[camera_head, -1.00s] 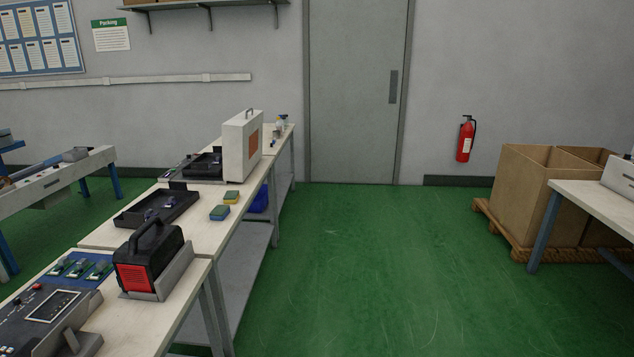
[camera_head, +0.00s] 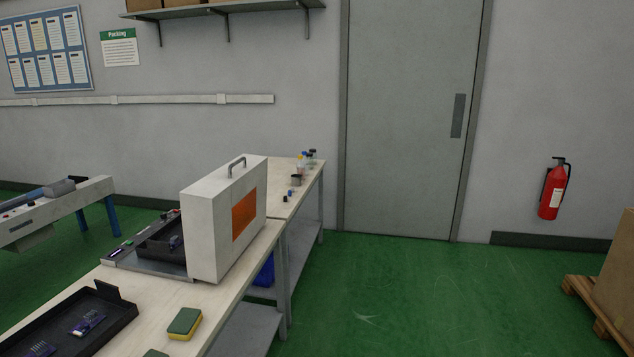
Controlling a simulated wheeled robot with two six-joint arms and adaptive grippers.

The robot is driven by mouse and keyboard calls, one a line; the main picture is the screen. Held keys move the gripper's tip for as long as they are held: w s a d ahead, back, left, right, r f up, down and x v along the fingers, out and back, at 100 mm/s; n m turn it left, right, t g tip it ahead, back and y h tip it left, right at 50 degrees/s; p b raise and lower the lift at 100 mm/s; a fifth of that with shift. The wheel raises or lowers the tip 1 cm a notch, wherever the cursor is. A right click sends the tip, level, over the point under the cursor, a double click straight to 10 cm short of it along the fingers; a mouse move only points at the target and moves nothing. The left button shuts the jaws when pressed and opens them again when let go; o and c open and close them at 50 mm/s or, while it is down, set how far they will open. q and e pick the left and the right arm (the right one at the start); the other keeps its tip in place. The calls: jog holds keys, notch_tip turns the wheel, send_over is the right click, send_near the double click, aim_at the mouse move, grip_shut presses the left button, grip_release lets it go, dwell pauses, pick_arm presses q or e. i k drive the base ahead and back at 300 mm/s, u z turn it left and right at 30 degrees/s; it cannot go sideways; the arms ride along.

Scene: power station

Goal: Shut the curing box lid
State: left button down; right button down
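The curing box stands on the workbench left of centre. Its white lid (camera_head: 205,235) stands upright, with an orange window (camera_head: 244,215) and a grey handle (camera_head: 236,165) on top. The lid is open. Left of it, the low base (camera_head: 127,253) lies exposed, with a black tray (camera_head: 160,238) on it holding a small purple part. The lid partly hides the base. Neither of my grippers is in view.
A black tray (camera_head: 118,318) with purple parts and a green-yellow sponge (camera_head: 185,323) lie on the near bench. Small bottles (camera_head: 309,160) and a cup (camera_head: 296,181) stand at the bench's far end. A pallet (camera_head: 590,305) stands far right.

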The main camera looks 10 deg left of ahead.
aim_at(223, 211)
jog(key=i, duration=2.5)
jog(key=u, duration=0.6)
